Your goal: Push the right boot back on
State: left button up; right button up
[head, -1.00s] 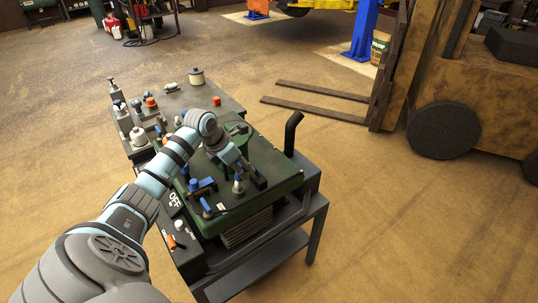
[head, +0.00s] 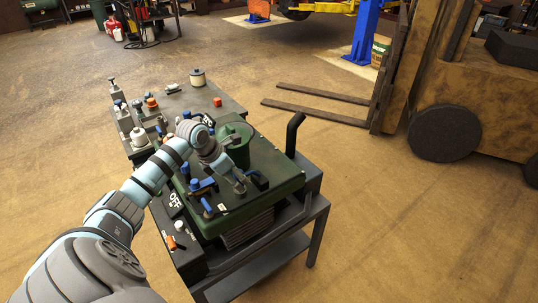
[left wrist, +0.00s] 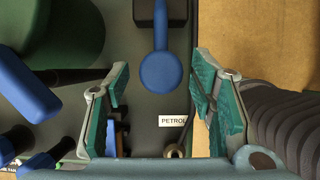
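My left gripper (head: 240,187) is over the front right part of the green engine cover (head: 282,184) in the head view. In the left wrist view my left gripper (left wrist: 163,105) is open, its two teal-padded fingers wide apart. I cannot tell for sure which part is the right boot; a dark block (head: 260,182) stands just right of the gripper. My right gripper is out of view.
A green cylinder (head: 238,145) stands behind the gripper. Blue-handled parts (head: 202,185) stand to its left. A black pipe (head: 293,132) rises at the right. A dark bench (head: 180,98) with several small items is behind. A ribbed dark part (left wrist: 292,130) flanks the right finger.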

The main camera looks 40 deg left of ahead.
pick_arm(q)
jog(key=shift+w+d, duration=0.1)
jog(key=shift+w, duration=0.05)
jog(key=shift+r, duration=0.15)
notch_tip(320, 180, up, 7)
jog(key=p, duration=0.5)
